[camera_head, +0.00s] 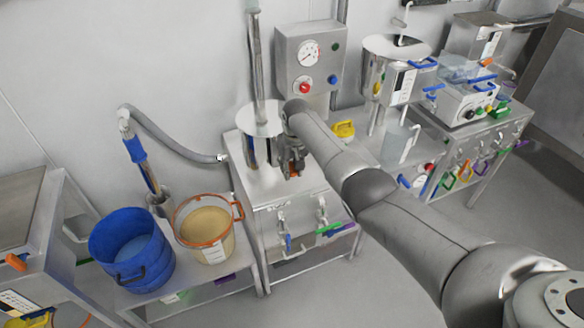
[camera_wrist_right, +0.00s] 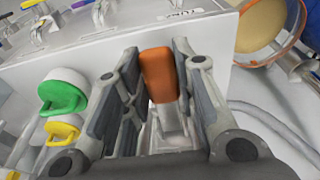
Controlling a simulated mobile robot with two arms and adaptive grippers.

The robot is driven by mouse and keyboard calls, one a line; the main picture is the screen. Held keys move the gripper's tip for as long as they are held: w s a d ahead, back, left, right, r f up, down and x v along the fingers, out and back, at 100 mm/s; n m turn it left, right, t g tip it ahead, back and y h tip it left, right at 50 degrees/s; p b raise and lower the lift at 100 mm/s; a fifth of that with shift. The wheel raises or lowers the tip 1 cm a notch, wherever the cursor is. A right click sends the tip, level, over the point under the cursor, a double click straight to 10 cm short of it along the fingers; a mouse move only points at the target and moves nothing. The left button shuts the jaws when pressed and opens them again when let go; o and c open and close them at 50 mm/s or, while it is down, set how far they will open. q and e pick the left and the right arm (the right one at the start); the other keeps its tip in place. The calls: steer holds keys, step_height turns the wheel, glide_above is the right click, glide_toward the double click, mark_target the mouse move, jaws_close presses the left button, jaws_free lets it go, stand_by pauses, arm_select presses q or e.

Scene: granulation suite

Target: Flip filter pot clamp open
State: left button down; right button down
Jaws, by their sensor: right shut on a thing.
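My right gripper (camera_head: 292,168) reaches down over the top of the steel cabinet, beside the round plate on the upright column. In the right wrist view my right gripper (camera_wrist_right: 152,95) has its two fingers on either side of an orange clamp handle (camera_wrist_right: 158,72) and is shut on it. The handle stands up from a pale metal arm (camera_wrist_right: 172,125) that runs down between the fingers. The orange also shows between the fingers in the head view (camera_head: 293,172). The pot body below is largely hidden by my gripper and arm. My left gripper is out of view.
Beside the clamp in the wrist view are a green-handled cap (camera_wrist_right: 64,95) and a yellow one (camera_wrist_right: 64,130). A blue bucket (camera_head: 130,250) and an orange-rimmed bucket (camera_head: 212,248) stand left of the cabinet (camera_head: 265,190). A gauge box (camera_head: 308,62) is behind.

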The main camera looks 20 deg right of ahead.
mark_target(292, 170)
steer(key=shift+w+r+t, duration=0.3)
steer(key=shift+w+r, duration=0.3)
steer(key=shift+r, duration=0.2)
steer(key=c, duration=1.6)
jaws_free()
steer(key=o, duration=0.4)
steer(key=shift+w+f, duration=0.25)
steer(key=shift+f, duration=0.05)
steer(key=shift+o, duration=0.2)
steer(key=shift+f, duration=0.15)
steer(key=shift+s+r, duration=0.2)
steer(key=shift+s, duration=0.05)
steer(key=v, duration=1.1)
steer(key=shift+w+r, duration=0.2)
steer(key=shift+r, duration=0.15)
